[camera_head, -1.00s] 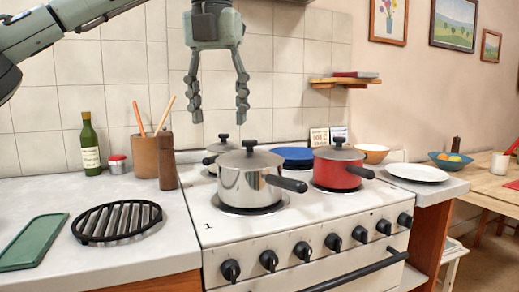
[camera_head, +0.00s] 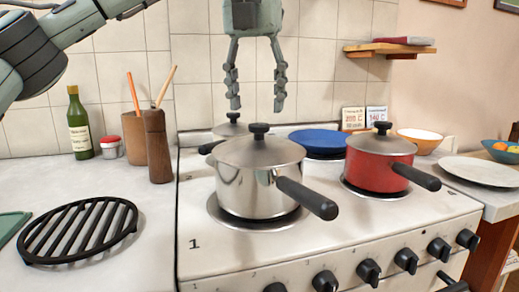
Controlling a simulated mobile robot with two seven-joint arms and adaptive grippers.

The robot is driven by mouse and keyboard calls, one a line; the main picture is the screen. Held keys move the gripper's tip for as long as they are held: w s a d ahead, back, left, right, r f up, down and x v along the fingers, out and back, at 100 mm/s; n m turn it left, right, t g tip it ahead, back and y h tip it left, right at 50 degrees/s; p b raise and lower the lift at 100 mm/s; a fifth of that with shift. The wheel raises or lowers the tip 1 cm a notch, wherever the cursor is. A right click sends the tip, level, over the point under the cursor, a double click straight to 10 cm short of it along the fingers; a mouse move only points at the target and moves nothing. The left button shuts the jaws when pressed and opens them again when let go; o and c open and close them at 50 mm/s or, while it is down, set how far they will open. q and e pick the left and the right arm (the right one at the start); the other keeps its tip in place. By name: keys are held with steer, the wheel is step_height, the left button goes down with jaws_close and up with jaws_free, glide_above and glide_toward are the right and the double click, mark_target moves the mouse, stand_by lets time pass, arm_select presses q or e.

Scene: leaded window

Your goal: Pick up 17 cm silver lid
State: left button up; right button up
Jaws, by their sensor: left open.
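The silver lid (camera_head: 240,152) with a black knob (camera_head: 259,131) sits on the silver saucepan (camera_head: 248,187) on the front left burner. My left gripper (camera_head: 257,106) hangs above it with its fingers pointing down, apart and empty. The fingertips are a little above the knob in the picture. A grey lid (camera_head: 231,129) with a black knob is partly hidden behind the silver pan. Another grey lid (camera_head: 381,145) sits on the red saucepan (camera_head: 379,174). My right gripper is not in view.
The silver pan's black handle (camera_head: 307,198) points to the front right, the red pan's handle (camera_head: 416,177) to the right. A blue plate (camera_head: 319,141) lies behind. A pepper mill (camera_head: 157,147), utensil pot (camera_head: 134,139) and bottle (camera_head: 79,126) stand left. A shelf (camera_head: 391,48) juts from the wall.

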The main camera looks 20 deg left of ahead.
mark_target(259, 124)
arm_select(q)
steer(key=shift+w+d+f, duration=0.1)
steer(key=shift+w+f, duration=0.1)
steer(key=shift+f, duration=0.8)
steer(key=shift+w+d+f, duration=0.1)
steer(key=shift+w+f, duration=0.05)
steer(key=shift+f, duration=0.8)
jaws_close()
